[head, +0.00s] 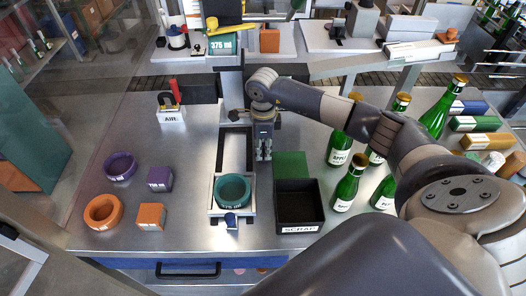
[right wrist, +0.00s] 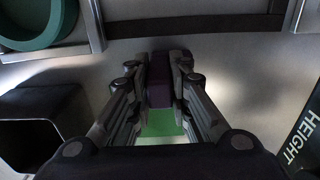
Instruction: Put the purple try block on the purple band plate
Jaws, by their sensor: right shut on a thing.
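My right gripper (head: 263,155) points down over the bench, just behind and left of the green plate (head: 291,165). In the right wrist view its fingers (right wrist: 165,85) are shut on a dark purple block (right wrist: 160,88), mostly hidden between them. In the head view the held block cannot be made out. A purple block (head: 159,180) with a printed label sits on the bench at left, beside a purple ring (head: 121,166). I cannot tell which surface is the purple band plate. My left gripper is not in view.
A teal ring (head: 233,189) sits in a white-framed holder left of the black scrap bin (head: 299,222). An orange ring (head: 103,211) and orange block (head: 151,216) lie at front left. Several green bottles (head: 346,188) stand at right.

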